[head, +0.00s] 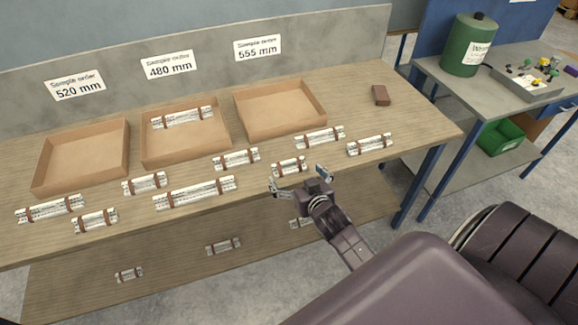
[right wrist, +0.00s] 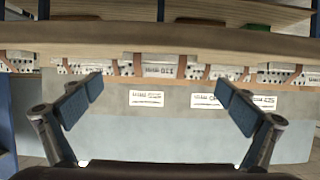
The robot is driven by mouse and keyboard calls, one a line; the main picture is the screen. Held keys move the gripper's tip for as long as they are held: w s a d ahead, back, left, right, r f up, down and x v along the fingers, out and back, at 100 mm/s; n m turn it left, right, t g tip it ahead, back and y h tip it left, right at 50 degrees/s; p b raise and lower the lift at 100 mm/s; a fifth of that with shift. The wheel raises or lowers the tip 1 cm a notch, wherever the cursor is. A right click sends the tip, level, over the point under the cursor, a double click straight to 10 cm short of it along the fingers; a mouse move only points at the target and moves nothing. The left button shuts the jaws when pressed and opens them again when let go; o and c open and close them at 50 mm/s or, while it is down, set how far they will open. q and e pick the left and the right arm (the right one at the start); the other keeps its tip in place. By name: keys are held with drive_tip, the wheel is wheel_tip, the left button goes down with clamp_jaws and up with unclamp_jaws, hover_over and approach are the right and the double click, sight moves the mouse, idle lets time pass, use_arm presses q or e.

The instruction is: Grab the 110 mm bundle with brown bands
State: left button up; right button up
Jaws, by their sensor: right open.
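A short white bundle with brown bands (head: 289,167) lies near the front edge of the table, just beyond my right gripper. In the right wrist view the bundle (right wrist: 153,66) appears upside down between the two fingers, and its label seems to read 110. My right gripper (head: 296,178) is open and empty, with its fingers spread toward the bundle and not closed on it. My left gripper is not in view.
Several other banded bundles (head: 195,192) of different lengths lie on the table (head: 110,225). Three cardboard trays (head: 281,131) stand behind; the middle one (head: 150,160) holds a bundle. A brown block (head: 381,96) lies right. More bundles (head: 223,246) sit on a lower shelf.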

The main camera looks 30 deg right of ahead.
sight(289, 165)
drive_tip(key=shift+p+x, duration=0.4)
drive_tip(key=shift+x, duration=2.2)
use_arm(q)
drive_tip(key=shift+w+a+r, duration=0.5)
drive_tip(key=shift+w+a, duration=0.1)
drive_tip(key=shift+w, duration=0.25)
use_arm(e)
drive_tip(key=shift+r, duration=0.15)
drive_tip(key=shift+c, duration=0.6)
drive_tip(key=c, duration=1.2)
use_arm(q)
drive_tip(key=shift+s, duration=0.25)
use_arm(e)
drive_tip(key=shift+r, duration=0.1)
